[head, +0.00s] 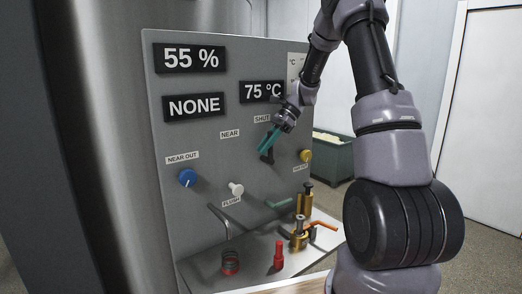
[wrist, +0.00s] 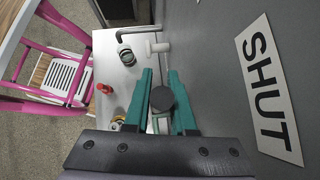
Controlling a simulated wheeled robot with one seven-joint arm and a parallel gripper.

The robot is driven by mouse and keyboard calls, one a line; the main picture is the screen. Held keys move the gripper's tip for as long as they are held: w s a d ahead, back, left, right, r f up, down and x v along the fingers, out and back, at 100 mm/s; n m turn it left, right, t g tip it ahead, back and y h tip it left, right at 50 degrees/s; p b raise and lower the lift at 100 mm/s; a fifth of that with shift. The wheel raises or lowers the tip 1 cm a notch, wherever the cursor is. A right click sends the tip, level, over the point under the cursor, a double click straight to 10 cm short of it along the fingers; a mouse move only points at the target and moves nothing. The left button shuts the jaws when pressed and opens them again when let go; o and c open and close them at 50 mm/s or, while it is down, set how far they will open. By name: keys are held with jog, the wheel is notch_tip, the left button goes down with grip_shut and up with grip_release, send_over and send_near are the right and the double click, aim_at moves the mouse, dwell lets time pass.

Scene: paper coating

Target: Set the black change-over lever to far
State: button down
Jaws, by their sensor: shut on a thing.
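The black change-over lever (head: 267,158) is on the grey panel (head: 215,60), below the SHUT label (head: 262,119) and to the right of the NEAR label (head: 230,133). Its round black end (wrist: 162,98) shows between the teal fingers in the wrist view. My gripper (head: 268,144) is shut on the lever, reaching in from the upper right; it also shows in the wrist view (wrist: 161,100). The fingers hide part of the lever, and its pivot is not clear. No far label is readable in either view.
A blue knob (head: 187,178), a white knob (head: 236,188) and a yellow knob (head: 305,155) are on the panel. Below, a metal shelf (head: 255,270) carries a red piece (head: 279,254) and brass fittings (head: 299,238). A pink-framed chair (wrist: 55,62) stands beyond the shelf.

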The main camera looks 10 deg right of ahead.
jog(key=shift+w+d+f+m+g+y, duration=0.15)
jog(key=shift+w+d+g+y, duration=0.25)
jog(key=shift+d+y, duration=0.8)
jog(key=shift+w+d+m+g+y, duration=0.1)
jog(key=shift+w+d+g+y, duration=0.35)
jog(key=shift+y, duration=1.35)
jog(key=shift+w+d+f+m+g+y, duration=0.15)
jog(key=shift+d+g+y, duration=0.6)
jog(key=shift+y, duration=0.75)
jog(key=shift+d, duration=0.15)
jog(key=c, duration=0.8)
grip_release()
jog(key=shift+o, duration=0.2)
jog(key=v, duration=1.1)
jog(key=shift+s, duration=0.1)
